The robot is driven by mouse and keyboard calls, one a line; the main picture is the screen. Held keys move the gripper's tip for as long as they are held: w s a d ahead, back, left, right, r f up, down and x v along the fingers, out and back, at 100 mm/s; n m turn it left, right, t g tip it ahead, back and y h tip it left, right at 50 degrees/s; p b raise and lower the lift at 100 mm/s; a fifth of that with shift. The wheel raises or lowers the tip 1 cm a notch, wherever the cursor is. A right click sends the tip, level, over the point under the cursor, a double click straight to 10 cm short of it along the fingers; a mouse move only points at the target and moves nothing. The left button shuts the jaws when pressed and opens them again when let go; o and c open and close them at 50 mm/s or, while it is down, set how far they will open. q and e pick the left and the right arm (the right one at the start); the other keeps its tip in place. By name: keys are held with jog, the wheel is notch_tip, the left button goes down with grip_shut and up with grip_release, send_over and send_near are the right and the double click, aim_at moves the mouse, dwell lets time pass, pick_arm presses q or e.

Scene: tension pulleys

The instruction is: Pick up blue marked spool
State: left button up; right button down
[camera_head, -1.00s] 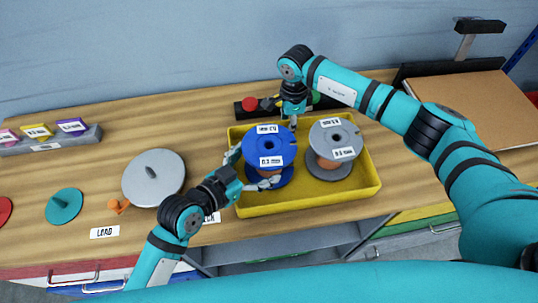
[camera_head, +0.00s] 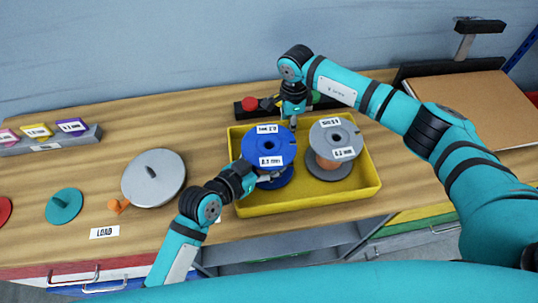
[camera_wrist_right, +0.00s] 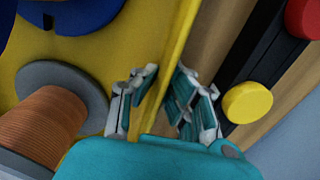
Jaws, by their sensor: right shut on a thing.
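The blue spool (camera_head: 266,144) stands upright in the left part of the yellow tray (camera_head: 310,202), its labels facing up. In the right wrist view its blue flange (camera_wrist_right: 75,14) shows at the top left. My left gripper (camera_head: 268,178) is low at the spool's front left side; its fingers are mostly hidden by the hand and the flange, so its grip does not show. My right gripper (camera_head: 293,124) is at the tray's back edge. In the right wrist view its fingers (camera_wrist_right: 163,80) sit on both sides of the tray wall, shut on it.
A grey spool (camera_head: 334,138) with copper-coloured wire stands right of the blue one. Behind the tray is a black bar with a red button (camera_head: 250,103). A grey disc (camera_head: 153,177) and teal disc (camera_head: 64,206) lie left. A cardboard box (camera_head: 470,105) is at right.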

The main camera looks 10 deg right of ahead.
aim_at(266, 136)
pick_arm(q)
jog(key=shift+r, duration=0.15)
jog(key=c, duration=0.6)
notch_tip(266, 136, up, 10)
jog(key=shift+c, duration=0.2)
pick_arm(e)
jog(key=c, duration=1.4)
grip_release()
notch_tip(266, 136, up, 12)
jog(key=shift+r, duration=0.1)
